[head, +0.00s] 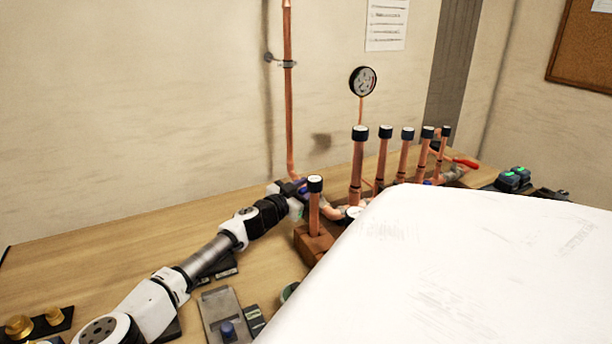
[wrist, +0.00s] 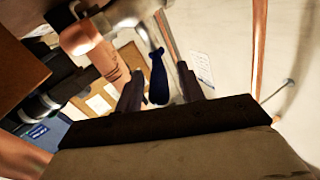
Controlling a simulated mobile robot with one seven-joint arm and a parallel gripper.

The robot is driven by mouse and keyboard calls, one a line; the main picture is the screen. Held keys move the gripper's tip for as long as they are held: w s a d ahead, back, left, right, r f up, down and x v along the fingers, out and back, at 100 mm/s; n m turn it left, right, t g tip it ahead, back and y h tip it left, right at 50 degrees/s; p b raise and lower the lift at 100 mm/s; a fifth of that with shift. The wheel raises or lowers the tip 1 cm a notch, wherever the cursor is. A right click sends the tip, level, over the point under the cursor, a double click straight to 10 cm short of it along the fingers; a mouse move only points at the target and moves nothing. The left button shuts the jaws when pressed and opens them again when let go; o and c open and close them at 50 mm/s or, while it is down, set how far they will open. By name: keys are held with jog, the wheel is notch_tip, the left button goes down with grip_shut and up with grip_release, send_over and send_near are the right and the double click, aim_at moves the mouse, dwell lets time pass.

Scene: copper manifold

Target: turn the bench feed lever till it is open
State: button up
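A lever with a dark blue handle (wrist: 158,80) hangs from a metal valve body (wrist: 122,14) on the copper pipework in the wrist view; I take it to be the bench feed lever. My gripper (wrist: 160,76) is open, with one dark finger on each side of the blue handle and a small gap visible on both sides. In the head view my gripper (head: 297,191) is at the left end of the copper manifold (head: 358,170), by the foot of the tall wall pipe (head: 289,110). A bit of the blue handle (head: 303,181) shows there; the rest is hidden.
Several capped copper stubs rise right of my gripper, the nearest (head: 315,210) on a brown block (head: 313,243). A gauge (head: 362,81) stands behind them. A red lever (head: 465,163) is at the far end. A large white surface (head: 480,270) covers the lower right.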

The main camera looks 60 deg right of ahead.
jog(key=w+a+b, duration=0.2)
jog(key=a+b, duration=0.1)
jog(key=a, duration=1)
jog(key=shift+w+a, duration=0.25)
jog(key=shift+a, duration=0.05)
jog(key=shift+c, duration=0.2)
